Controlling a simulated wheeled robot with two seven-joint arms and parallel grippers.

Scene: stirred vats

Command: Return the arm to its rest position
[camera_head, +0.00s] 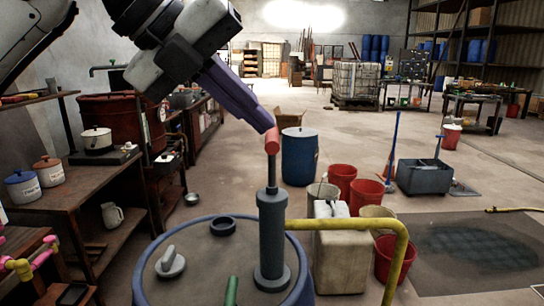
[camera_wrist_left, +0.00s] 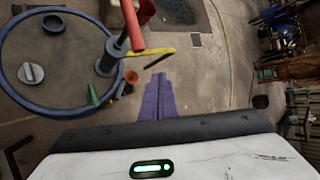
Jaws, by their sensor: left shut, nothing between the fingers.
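My left arm (camera_head: 175,50) comes in from the upper left in the head view. Its purple left gripper (camera_head: 266,125) is shut and empty, pointing down to the right. Its tips appear just above the red handle of a grey hand pump (camera_head: 272,225). In the left wrist view the closed fingers (camera_wrist_left: 159,82) are clear of the red pump handle (camera_wrist_left: 132,25), which lies up and to the left. The pump stands upright on a blue-rimmed drum (camera_head: 205,265). My right gripper is not in view.
A wooden bench (camera_head: 75,200) with pots stands at the left. A yellow pipe (camera_head: 398,250) bends beside the drum, near a pale canister (camera_head: 342,255) and several red buckets. A blue barrel (camera_head: 300,158) stands behind. The floor in the middle distance is open.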

